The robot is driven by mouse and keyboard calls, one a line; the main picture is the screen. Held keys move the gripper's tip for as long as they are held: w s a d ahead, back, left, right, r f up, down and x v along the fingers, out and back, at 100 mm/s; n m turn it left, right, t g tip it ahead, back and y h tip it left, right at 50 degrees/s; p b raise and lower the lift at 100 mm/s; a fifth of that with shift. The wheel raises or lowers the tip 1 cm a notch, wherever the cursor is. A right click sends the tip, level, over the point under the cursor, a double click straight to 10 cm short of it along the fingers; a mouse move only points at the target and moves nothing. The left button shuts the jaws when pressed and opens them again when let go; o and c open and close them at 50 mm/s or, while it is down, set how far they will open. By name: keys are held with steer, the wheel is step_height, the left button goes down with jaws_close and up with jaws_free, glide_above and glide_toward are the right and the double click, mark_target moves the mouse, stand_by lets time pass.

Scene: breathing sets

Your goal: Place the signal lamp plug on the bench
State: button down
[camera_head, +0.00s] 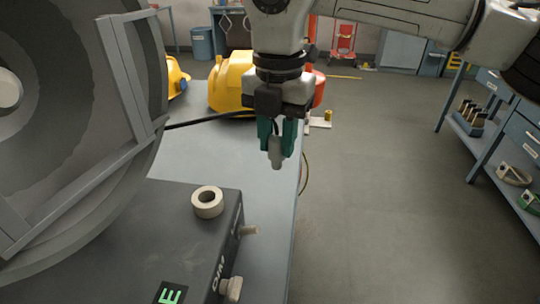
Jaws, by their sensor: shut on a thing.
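My gripper (277,143) has teal fingers and points down over the right part of the bench (185,155), near its right edge. It is shut on a small grey piece, which I take as the signal lamp plug (277,160); its lower end sticks out below the fingertips. I cannot tell how far above the bench top the plug is. The bench has a pale blue-grey top, bare in the middle.
A dark box (130,225) with a beige ring (207,201) on top and a large grey round frame stands front left. Yellow hard hats (232,82) sit at the back of the bench. A black cable (205,121) runs towards my gripper. Open floor (375,190) lies right of the bench.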

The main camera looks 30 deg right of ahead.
steer(key=shift+w+a+f, duration=0.1)
steer(key=shift+w+f, duration=0.8)
steer(key=shift+f, duration=1.75)
steer(key=shift+f, duration=0.15)
steer(key=c, duration=0.8)
jaws_free()
step_height(320, 180, up, 12)
steer(key=shift+r, duration=0.15)
